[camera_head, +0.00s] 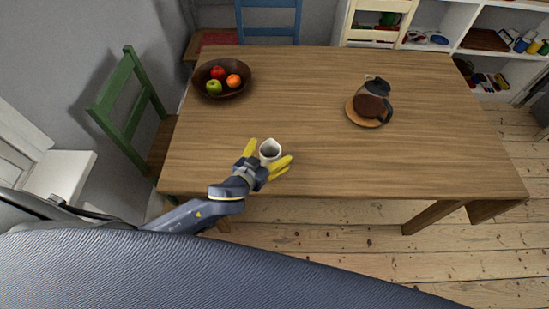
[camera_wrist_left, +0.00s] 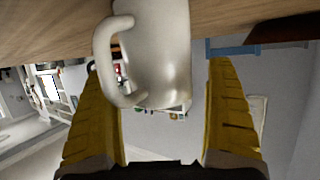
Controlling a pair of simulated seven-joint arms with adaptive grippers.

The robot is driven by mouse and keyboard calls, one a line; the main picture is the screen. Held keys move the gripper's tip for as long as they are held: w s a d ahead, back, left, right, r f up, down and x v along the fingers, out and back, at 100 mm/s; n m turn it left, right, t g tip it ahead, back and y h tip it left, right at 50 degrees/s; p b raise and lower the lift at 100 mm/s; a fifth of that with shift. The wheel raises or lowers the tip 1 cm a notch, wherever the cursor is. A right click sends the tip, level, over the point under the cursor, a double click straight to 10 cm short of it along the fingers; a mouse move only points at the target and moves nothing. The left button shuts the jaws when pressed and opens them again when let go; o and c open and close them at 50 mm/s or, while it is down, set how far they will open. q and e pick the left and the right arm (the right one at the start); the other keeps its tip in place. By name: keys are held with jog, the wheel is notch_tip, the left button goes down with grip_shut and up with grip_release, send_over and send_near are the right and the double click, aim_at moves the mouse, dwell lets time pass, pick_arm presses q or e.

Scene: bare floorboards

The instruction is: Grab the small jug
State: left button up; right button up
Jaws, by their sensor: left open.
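The small white jug (camera_head: 270,149) stands on the wooden table near its front edge in the head view. In the left wrist view the jug (camera_wrist_left: 165,55) appears upside down, with its handle (camera_wrist_left: 107,60) on the left. My left gripper (camera_head: 268,158) is open, with its yellow fingers on either side of the jug. In the wrist view a gap shows between the jug and the right finger; whether the left finger touches the handle is hard to tell. My right gripper is not in view.
A wooden bowl of fruit (camera_head: 241,92) sits at the table's back left. A glass coffee pot (camera_head: 371,101) stands on a round wooden board (camera_head: 353,117) to the right. The table (camera_head: 310,80) is clear between them. A green chair (camera_head: 117,88) stands at the left.

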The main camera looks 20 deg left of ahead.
pick_arm(q)
jog(key=shift+w+f, duration=0.1)
jog(key=shift+w, duration=0.05)
jog(key=c, duration=1.5)
